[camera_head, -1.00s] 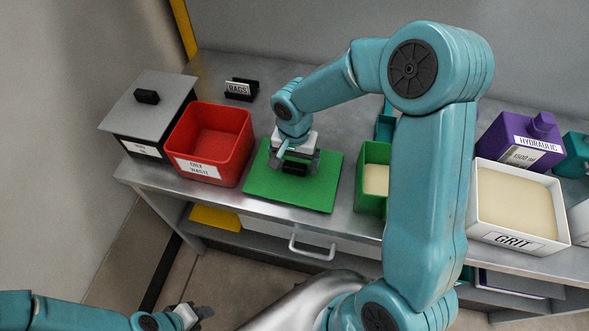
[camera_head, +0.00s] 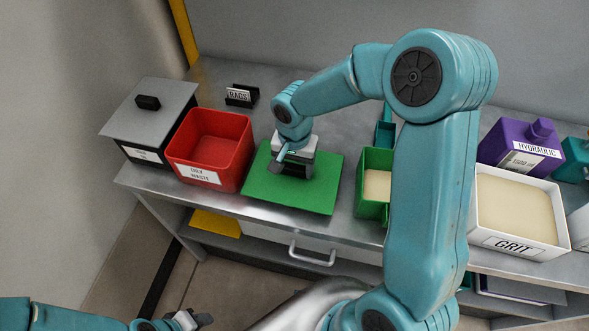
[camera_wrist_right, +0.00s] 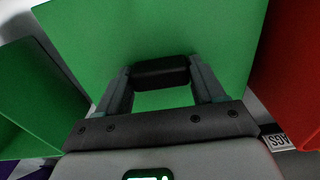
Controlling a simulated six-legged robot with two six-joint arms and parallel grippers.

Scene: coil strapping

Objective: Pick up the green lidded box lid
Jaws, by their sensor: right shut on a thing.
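The green lid (camera_head: 318,195) is a flat square plate between the red bin and the green box in the head view. It fills much of the right wrist view (camera_wrist_right: 150,35). Its black handle (camera_wrist_right: 160,72) sits between the fingers of my right gripper (camera_head: 293,166), which is shut on it; the gripper also shows in the wrist view (camera_wrist_right: 162,80). In the head view the gripper hides the handle. I cannot tell whether the lid is clear of the bench. The open green box (camera_head: 373,162) holds pale material. My left gripper (camera_head: 195,320) is low at the bottom left, far from the bench.
The red oily-waste bin (camera_head: 243,155) stands left of the lid, beside a black box with a grey lid (camera_head: 140,115). A rags holder (camera_head: 240,96) is behind. The white grit bin (camera_head: 513,242) and purple hydraulic container (camera_head: 500,140) stand right. My right arm crosses above the bench (camera_head: 250,207).

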